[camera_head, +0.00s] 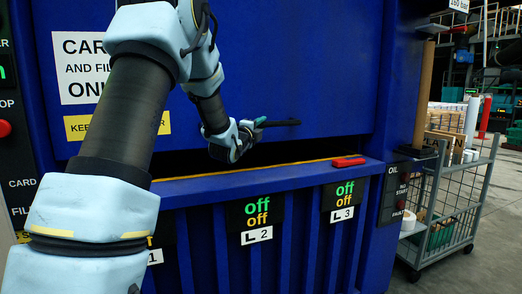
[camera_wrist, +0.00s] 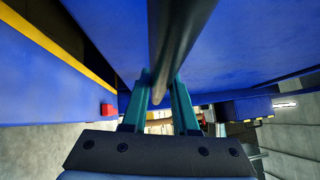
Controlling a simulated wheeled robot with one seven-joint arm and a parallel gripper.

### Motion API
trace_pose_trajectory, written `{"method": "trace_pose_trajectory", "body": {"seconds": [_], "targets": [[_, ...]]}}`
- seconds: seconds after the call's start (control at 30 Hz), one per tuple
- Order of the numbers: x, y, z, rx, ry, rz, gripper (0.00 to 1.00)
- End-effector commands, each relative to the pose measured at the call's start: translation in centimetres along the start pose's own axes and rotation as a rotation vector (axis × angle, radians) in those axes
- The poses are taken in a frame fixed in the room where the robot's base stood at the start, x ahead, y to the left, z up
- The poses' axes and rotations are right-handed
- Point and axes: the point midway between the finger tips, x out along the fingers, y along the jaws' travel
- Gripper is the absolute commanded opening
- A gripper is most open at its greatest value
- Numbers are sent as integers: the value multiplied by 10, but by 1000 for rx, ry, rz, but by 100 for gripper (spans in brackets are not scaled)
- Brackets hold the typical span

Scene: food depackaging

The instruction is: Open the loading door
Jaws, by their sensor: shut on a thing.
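The loading door (camera_head: 290,60) is a large blue panel on the front of a blue machine, with a dark gap between its lower edge and a yellow-edged ledge (camera_head: 250,168). A black bar handle (camera_head: 283,123) sticks out in front of the door. My gripper (camera_head: 256,123) is at the handle's left end, near the door's lower part. In the wrist view the teal fingers of my gripper (camera_wrist: 163,85) are shut around the black handle (camera_wrist: 180,30), which runs up out of the frame. The door's blue surface (camera_wrist: 250,45) fills the upper right there.
A red handle (camera_head: 348,162) lies on the ledge at right; a red piece (camera_wrist: 107,110) also shows in the wrist view. Below are panels reading "off" (camera_head: 257,210). A wire cart (camera_head: 450,200) stands at right on open floor.

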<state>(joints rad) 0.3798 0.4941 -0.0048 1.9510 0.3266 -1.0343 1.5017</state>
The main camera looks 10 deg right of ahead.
Motion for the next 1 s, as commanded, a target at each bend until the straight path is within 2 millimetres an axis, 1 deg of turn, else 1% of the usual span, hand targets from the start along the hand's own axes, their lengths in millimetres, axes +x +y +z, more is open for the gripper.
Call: {"method": "trace_pose_trajectory", "body": {"seconds": [0.03, 0.3, 0.4, 0.5, 0.6, 0.7, 0.83, 1.0], "targets": [[5, -33, 3, 8, -1, -29, 0], [16, -128, 17, 7, -2, -26, 0], [21, -161, 21, 5, -1, -26, 0], [24, -190, 26, 5, -2, -24, 0], [27, -214, 30, 5, -2, -23, 0], [30, -232, 32, 4, -1, -22, 0], [32, -248, 34, 3, -1, -20, 0], [34, -257, 35, 4, 0, -18, 0]]}}
